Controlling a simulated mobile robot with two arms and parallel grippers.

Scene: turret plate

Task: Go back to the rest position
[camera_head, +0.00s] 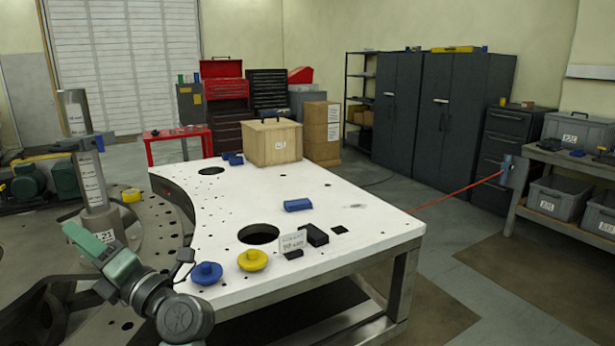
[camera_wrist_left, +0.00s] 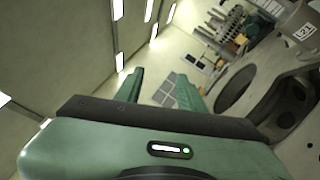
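My left gripper (camera_head: 76,234) is green and shows at the lower left of the head view, raised in front of the turret plate. In the left wrist view its two green fingers (camera_wrist_left: 160,78) stand apart with nothing between them. The gripper points up and to the left, clear of the white table (camera_head: 345,215). My right gripper is in neither view.
A grey post (camera_head: 90,180) stands on the round dark plate close behind my left gripper. A blue knob (camera_head: 206,273), a yellow knob (camera_head: 253,260) and a wooden box (camera_head: 272,142) sit on the white table. Floor is free right of it.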

